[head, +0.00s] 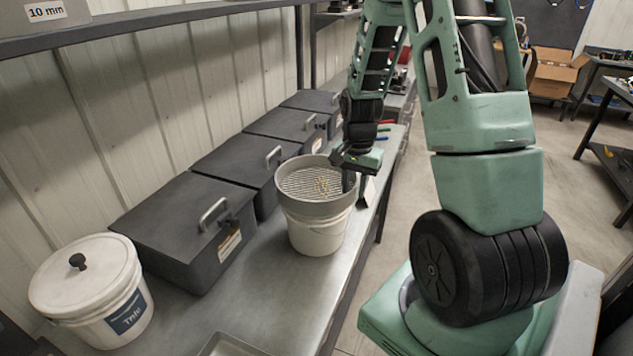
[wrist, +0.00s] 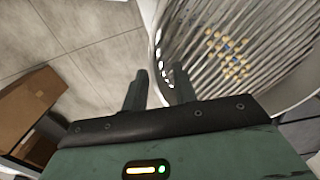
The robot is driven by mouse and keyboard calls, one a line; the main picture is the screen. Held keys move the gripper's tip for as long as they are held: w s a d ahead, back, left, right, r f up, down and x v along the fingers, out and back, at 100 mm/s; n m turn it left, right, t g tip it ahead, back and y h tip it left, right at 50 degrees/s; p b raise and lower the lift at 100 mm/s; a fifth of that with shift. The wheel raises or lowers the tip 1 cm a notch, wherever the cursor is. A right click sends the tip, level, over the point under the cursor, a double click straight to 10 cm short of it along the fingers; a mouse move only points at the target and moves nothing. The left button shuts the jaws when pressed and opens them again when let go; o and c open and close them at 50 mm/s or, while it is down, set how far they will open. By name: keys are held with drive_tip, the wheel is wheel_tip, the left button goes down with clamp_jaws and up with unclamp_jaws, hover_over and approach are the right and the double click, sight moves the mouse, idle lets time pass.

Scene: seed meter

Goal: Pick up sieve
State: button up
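The sieve (head: 309,207) is a round light-grey pan with a slatted bottom, sitting on top of a white bucket (head: 318,237) on the bench. My gripper (head: 355,186) is at the sieve's right rim, pointing down. In the wrist view my gripper (wrist: 159,76) has its two dark fingers apart, one outside the rim and one inside over the slats of the sieve (wrist: 240,25). The rim passes between them with some gap visible. Whether either finger touches the rim cannot be told.
Several dark lidded boxes (head: 185,225) line the wall left of the sieve. A white lidded bucket (head: 88,287) stands at the front left and a grey tray (head: 232,346) at the near edge. A shelf (head: 150,20) hangs above. Open floor lies right of the bench.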

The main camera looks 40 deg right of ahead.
drive_tip(key=shift+f, duration=0.1)
clamp_jaws()
